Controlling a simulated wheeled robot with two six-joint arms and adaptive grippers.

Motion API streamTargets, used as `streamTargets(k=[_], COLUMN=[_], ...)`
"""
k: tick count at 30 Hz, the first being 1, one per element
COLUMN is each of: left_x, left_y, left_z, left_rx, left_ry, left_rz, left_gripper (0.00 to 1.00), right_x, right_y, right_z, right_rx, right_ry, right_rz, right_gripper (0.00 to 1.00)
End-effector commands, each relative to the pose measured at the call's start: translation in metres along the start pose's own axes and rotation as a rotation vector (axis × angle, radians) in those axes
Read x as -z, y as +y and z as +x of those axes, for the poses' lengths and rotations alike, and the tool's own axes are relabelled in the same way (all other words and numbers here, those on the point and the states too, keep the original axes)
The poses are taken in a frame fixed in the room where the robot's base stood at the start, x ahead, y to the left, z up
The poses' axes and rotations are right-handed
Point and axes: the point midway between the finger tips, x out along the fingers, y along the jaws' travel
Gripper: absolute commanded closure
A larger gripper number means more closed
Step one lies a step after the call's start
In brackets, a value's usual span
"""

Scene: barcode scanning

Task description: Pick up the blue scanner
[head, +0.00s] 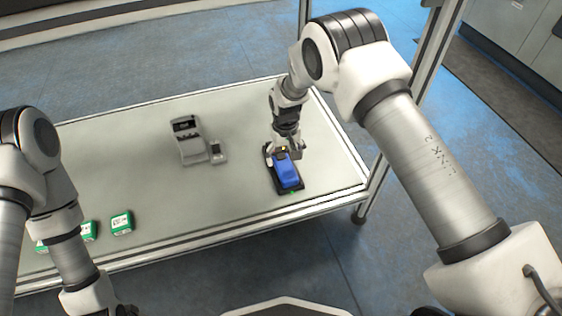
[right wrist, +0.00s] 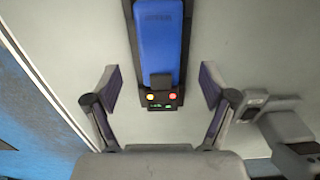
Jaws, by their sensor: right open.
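The blue scanner (head: 286,174) lies in a black cradle (head: 291,193) on the right part of the table. It also shows in the right wrist view (right wrist: 159,45), running up from the middle, with small coloured lights at the cradle's near end. My right gripper (head: 285,152) is over the far end of the scanner in the head view. In the right wrist view its two fingers (right wrist: 159,90) are spread wide, one on each side of the scanner's line, with nothing between them gripped. My left arm is at the left edge of the head view; its gripper's fingers cannot be made out.
A grey card terminal (head: 186,140) with a small grey piece beside it stands left of the scanner. Several green-and-white boxes (head: 121,222) sit near the table's front left. The table (head: 235,205) is clear between the boxes and the scanner.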

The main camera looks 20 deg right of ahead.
Motion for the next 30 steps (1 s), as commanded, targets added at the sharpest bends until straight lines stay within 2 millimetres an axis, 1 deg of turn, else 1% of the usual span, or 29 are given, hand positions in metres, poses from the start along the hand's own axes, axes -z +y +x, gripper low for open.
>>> streamTargets(k=[3,6,8,14,17,18,20,21,30], left_x=[0.0,0.0,0.001,0.001,0.001,0.001,0.001,0.001,0.001], left_y=[0.0,0.0,0.0,0.0,0.0,0.0,0.0,0.0,0.0], left_z=[0.015,0.025,0.026,0.024,0.024,0.024,0.024,0.024,0.023], left_rx=[0.0,0.0,0.0,0.0,0.0,0.0,0.0,0.0,0.0], left_ry=[0.0,0.001,0.001,0.002,0.002,0.002,0.002,0.002,0.002], left_rz=[0.0,-0.001,-0.002,-0.002,-0.002,-0.002,-0.002,-0.002,-0.002], left_gripper=[1.0,1.0,1.0,1.0,1.0,1.0,1.0,1.0,1.0], right_x=[-0.001,0.0,0.0,0.0,0.0,0.0,0.0,-0.001,-0.001], right_y=[0.0,0.0,0.0,0.0,0.0,0.0,0.0,0.0,0.0], right_z=[0.025,0.043,0.049,0.047,0.047,0.047,0.047,0.047,0.046], right_rx=[0.0,0.0,0.0,0.0,0.0,0.0,0.0,0.0,0.0], right_ry=[-0.002,0.0,0.0,0.0,0.0,0.0,0.0,0.0,0.0], right_rz=[0.001,0.001,0.001,0.0,0.0,0.0,0.0,0.0,0.0], right_gripper=[0.17,0.17,0.17,0.17,0.49,0.63,0.84,0.92,0.92])
